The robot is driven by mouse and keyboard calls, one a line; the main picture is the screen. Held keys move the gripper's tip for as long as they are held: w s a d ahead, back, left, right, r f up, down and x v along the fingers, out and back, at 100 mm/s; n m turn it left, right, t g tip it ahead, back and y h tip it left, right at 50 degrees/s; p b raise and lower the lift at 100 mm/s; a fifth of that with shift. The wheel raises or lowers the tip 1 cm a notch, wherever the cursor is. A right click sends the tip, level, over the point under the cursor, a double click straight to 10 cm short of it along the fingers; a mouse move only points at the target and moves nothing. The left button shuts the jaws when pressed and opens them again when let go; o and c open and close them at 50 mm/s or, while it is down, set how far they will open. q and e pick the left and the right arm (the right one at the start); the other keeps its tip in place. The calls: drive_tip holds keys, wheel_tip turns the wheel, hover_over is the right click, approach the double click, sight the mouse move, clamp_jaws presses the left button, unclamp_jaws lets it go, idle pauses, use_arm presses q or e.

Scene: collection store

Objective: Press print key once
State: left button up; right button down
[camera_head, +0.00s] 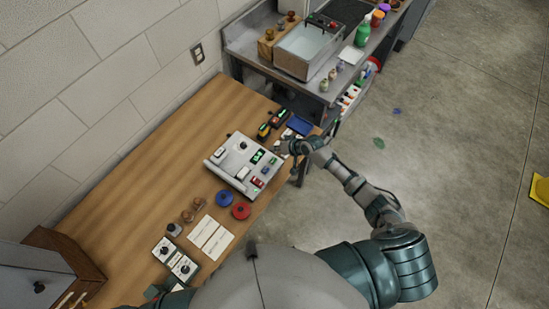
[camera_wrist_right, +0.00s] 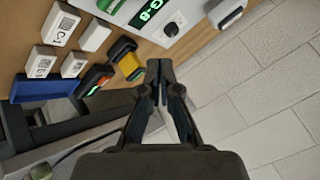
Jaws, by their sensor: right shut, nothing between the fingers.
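A light grey device (camera_head: 236,165) with a lit green display (camera_head: 258,156) sits on the wooden table. Small coloured buttons (camera_head: 257,183) show at its lower right; lettering is too small to tell which is the print key. In the right wrist view the device's panel (camera_wrist_right: 188,16) shows partly, with the display (camera_wrist_right: 153,10) reading "G-8" and a black knob (camera_wrist_right: 171,29). My right gripper (camera_head: 284,147) is by the device's right end. It is shut and empty in the wrist view (camera_wrist_right: 158,70), apart from the panel in that picture. My left gripper is not seen.
Dark handheld tools with green and yellow parts (camera_head: 270,125) and a blue tray (camera_head: 300,125) lie beyond the device. Blue and red round pads (camera_head: 241,210), stamps and paper sheets (camera_head: 211,236) lie nearer. A metal bench with a basin (camera_head: 308,50) stands behind.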

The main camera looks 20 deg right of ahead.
sight(275, 161)
drive_tip(key=shift+w+a+r, duration=0.1)
drive_tip(key=shift+w+r, duration=0.15)
drive_tip(key=shift+r, duration=0.25)
wheel_tip(275, 161, down, 8)
drive_tip(key=b, duration=0.6)
drive_tip(key=shift+f, duration=0.45)
drive_tip(key=shift+f, duration=0.1)
idle(0.8)
drive_tip(key=shift+f+b, duration=0.25)
drive_tip(key=shift+b, duration=0.1)
